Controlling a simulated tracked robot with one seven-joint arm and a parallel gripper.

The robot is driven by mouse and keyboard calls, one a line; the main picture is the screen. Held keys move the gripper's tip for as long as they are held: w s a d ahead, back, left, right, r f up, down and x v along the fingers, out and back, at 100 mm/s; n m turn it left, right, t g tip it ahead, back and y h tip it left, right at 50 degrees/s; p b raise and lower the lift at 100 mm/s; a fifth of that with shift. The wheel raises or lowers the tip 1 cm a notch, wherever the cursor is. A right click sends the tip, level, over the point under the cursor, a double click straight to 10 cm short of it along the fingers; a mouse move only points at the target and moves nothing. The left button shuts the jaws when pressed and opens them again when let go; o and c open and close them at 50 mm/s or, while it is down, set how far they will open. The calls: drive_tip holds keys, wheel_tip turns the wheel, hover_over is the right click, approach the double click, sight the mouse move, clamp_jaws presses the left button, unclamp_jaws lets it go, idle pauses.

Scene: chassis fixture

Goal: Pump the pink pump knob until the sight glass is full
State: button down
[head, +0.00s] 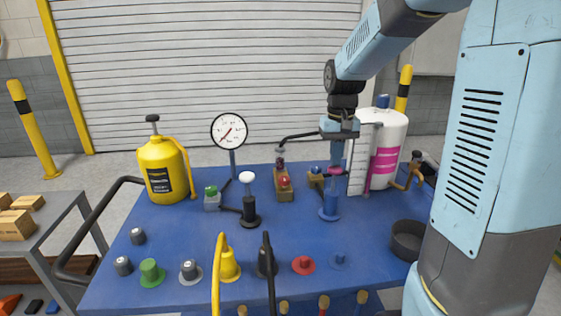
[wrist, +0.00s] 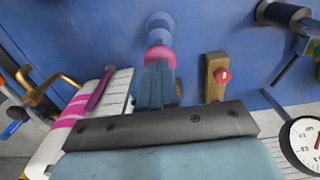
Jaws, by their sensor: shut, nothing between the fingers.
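The pink pump knob (head: 335,171) tops a blue pump (head: 329,207) on the blue bench. My gripper (head: 338,160) points down directly above the knob, its fingers shut and empty. In the wrist view the fingertips (wrist: 157,72) meet or nearly meet the pink knob (wrist: 160,55); I cannot tell whether they touch. A narrow sight glass (head: 373,158) stands beside a white scale on the white tank (head: 389,140). In the wrist view the sight glass (wrist: 98,90) looks magenta along much of its length; its exact level is unclear.
A black pump with a white knob (head: 247,177) and a dial gauge (head: 230,131) stand left. A red-knob valve block (head: 284,184) is near the blue pump. A yellow canister (head: 162,167) is far left, a black cup (head: 407,240) right. Several buttons line the front.

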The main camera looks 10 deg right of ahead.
sight(335, 171)
drive_tip(key=shift+f, duration=2.55)
drive_tip(key=shift+r, duration=2.6)
drive_tip(key=shift+r, duration=0.1)
drive_tip(key=shift+r, duration=2.9)
